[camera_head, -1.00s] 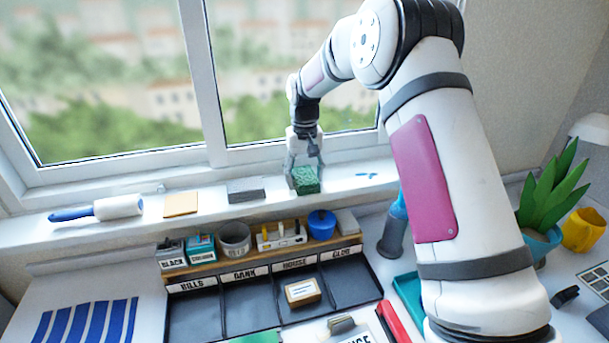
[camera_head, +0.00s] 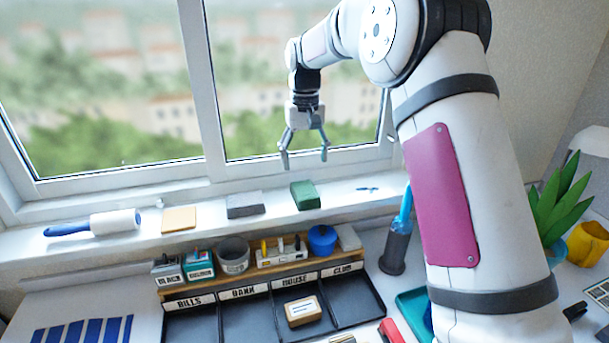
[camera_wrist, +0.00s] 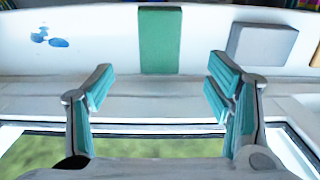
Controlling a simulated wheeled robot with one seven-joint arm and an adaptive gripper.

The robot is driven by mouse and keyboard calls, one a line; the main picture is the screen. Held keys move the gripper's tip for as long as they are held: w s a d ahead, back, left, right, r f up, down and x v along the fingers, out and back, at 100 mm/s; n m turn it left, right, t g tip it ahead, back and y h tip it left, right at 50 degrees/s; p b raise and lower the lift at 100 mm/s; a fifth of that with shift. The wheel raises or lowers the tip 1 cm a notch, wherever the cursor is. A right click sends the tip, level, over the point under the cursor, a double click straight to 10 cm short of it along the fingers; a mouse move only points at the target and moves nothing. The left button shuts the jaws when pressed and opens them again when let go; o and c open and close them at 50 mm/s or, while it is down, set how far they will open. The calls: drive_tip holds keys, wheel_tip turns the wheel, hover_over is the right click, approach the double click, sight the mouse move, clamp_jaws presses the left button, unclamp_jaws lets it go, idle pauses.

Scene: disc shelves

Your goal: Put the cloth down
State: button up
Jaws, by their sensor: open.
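The green folded cloth (camera_head: 305,195) lies on the white windowsill, to the right of a grey block. It also shows in the wrist view (camera_wrist: 160,40), flat on the sill beyond my fingertips. My gripper (camera_head: 305,158) is open and empty, above the cloth and apart from it. In the wrist view my gripper's (camera_wrist: 158,85) two teal-padded fingers stand wide apart with nothing between them.
On the sill (camera_head: 345,193) lie a grey block (camera_head: 245,205), a tan pad (camera_head: 179,219), a lint roller (camera_head: 115,222) and blue marks (camera_head: 368,189). Below are a labelled tray (camera_head: 245,318), a wooden rack with pots, and a dark bottle (camera_head: 396,250). The window stands behind.

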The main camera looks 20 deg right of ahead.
drive_tip(key=s+r+t, duration=0.1)
drive_tip(key=s+r, duration=0.5)
drive_tip(key=s, duration=0.4)
drive_tip(key=s+r+t, duration=0.1)
drive_tip(key=s+r, duration=0.6)
drive_tip(key=s, duration=0.3)
drive_tip(key=s+f+t, duration=0.1)
drive_tip(key=s+f, duration=0.2)
drive_tip(key=s, duration=0.7)
drive_tip(key=s+f+t, duration=0.1)
drive_tip(key=s+f, duration=0.2)
drive_tip(key=s, duration=0.8)
drive_tip(key=shift+s+d+f, duration=0.15)
drive_tip(key=shift+s+f, duration=0.05)
drive_tip(key=shift+f, duration=0.15)
drive_tip(key=shift+r, duration=0.1)
